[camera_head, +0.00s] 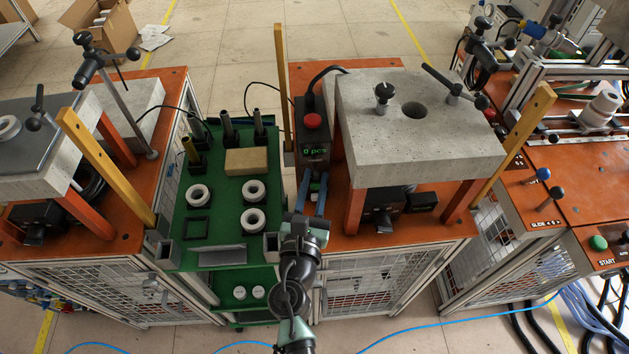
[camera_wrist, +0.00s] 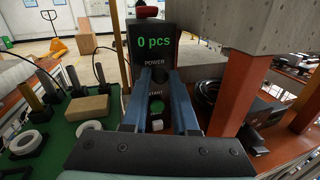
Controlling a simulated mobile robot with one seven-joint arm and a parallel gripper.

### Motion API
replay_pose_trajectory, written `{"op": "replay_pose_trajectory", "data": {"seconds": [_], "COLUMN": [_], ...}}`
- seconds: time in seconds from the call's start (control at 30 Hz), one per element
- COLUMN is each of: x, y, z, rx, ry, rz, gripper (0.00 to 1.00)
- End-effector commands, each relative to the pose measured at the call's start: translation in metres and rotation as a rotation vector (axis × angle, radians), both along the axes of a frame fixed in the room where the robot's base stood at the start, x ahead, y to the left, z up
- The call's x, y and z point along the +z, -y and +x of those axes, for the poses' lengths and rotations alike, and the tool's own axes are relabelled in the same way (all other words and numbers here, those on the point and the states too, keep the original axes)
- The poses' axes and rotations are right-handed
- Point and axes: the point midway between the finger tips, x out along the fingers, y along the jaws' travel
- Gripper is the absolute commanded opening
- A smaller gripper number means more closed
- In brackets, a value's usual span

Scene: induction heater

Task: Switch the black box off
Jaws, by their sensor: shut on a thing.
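The black box (camera_head: 318,138) stands upright on the orange table, left of the concrete block. It has a red button (camera_head: 312,121) on top and a display reading "0 pcs" in green. In the wrist view the black box (camera_wrist: 148,27) fills the upper middle, with the label POWER under the display. A green START button (camera_wrist: 156,107) and a white button (camera_wrist: 155,125) sit lower down. My gripper (camera_head: 315,175) is in front of the box. In the wrist view my gripper (camera_wrist: 158,76) has its blue fingers shut on the power switch below POWER; the fingertips mostly hide it.
The concrete block (camera_head: 415,125) on orange legs stands close to the right. A green table (camera_head: 222,225) with white rings, a brown block and dark posts lies to the left. A yellow post (camera_head: 280,85) rises just left of the box.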

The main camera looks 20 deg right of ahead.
Motion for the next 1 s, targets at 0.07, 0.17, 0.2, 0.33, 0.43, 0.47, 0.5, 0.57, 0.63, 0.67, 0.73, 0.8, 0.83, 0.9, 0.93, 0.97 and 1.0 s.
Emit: {"op": "replay_pose_trajectory", "data": {"seconds": [0.07,0.17,0.2,0.33,0.43,0.47,0.5,0.57,0.63,0.67,0.73,0.8,0.83,0.9,0.93,0.97,1.0], "x": [0.000,0.000,-0.001,-0.003,-0.006,-0.007,-0.009,-0.011,-0.014,-0.015,-0.017,-0.019,-0.020,-0.022,-0.023,-0.024,-0.024], "y": [0.000,0.000,0.000,0.000,0.000,-0.001,-0.001,-0.001,-0.001,-0.001,-0.001,-0.001,-0.001,-0.001,-0.001,-0.001,-0.001], "z": [0.000,0.000,0.000,0.000,0.000,-0.001,-0.001,-0.001,-0.001,-0.001,-0.001,-0.001,-0.002,-0.002,-0.002,-0.002,-0.002], "rx": [0.000,0.000,0.000,0.000,0.001,0.001,0.001,0.000,0.000,0.000,0.001,0.001,0.001,0.000,0.001,0.000,0.001], "ry": [0.000,0.000,0.001,0.010,0.026,0.031,0.041,0.058,0.081,0.092,0.119,0.148,0.160,0.190,0.202,0.214,0.231], "rz": [0.000,0.000,-0.001,-0.003,-0.008,-0.010,-0.013,-0.017,-0.023,-0.026,-0.035,-0.043,-0.046,-0.054,-0.058,-0.061,-0.066], "gripper": [0.00,0.00,0.00,0.00,0.00,0.00,0.00,0.00,0.00,0.00,0.00,0.00,0.00,0.00,0.00,0.00,0.00]}}
